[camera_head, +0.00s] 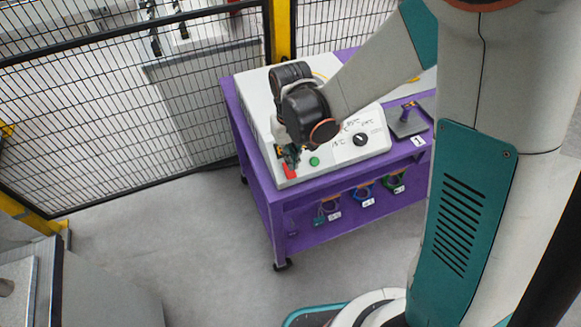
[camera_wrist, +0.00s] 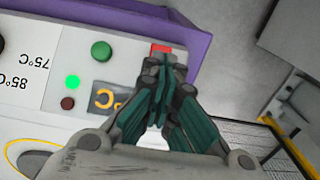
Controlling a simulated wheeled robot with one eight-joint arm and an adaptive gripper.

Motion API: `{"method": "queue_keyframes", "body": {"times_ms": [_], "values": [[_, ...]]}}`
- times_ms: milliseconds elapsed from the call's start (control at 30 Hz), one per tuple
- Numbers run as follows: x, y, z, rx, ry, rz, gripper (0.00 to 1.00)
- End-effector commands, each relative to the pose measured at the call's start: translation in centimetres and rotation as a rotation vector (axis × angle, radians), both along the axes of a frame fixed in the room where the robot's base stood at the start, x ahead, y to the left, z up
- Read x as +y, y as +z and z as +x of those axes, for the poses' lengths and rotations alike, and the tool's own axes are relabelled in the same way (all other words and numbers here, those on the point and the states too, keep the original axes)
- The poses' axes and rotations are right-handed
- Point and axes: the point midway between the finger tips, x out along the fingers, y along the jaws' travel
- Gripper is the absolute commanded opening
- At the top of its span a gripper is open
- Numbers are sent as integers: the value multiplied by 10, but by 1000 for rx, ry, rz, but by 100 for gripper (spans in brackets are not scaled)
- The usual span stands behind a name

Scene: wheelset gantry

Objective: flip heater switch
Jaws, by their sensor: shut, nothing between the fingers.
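The heater (camera_head: 334,160) is a white box with a sloped control panel on top of a purple cart. Its red switch (camera_head: 290,174) sits at the panel's left front corner; in the wrist view the red switch (camera_wrist: 159,47) shows at the top, partly hidden by the fingertips. My gripper (camera_head: 290,160) is shut and empty, its dark green fingers right over the switch; in the wrist view the fingertips (camera_wrist: 164,60) overlap its edge. I cannot tell whether they touch. A green lamp (camera_wrist: 72,82) is lit beside a dark red one (camera_wrist: 68,103).
A green button (camera_head: 314,161) and a black knob (camera_head: 360,139) are on the panel. A display (camera_wrist: 105,99) shows an orange character. The purple cart (camera_head: 277,222) carries hanging tools and a grey tray (camera_head: 406,125).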

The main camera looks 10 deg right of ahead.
Motion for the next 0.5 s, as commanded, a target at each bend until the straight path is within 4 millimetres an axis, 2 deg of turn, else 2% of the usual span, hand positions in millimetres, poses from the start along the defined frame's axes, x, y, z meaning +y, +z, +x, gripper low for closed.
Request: {"method": "queue_keyframes", "body": {"times_ms": [500], "values": [[0, 39, 0, 0, 0, 0, 0]]}}
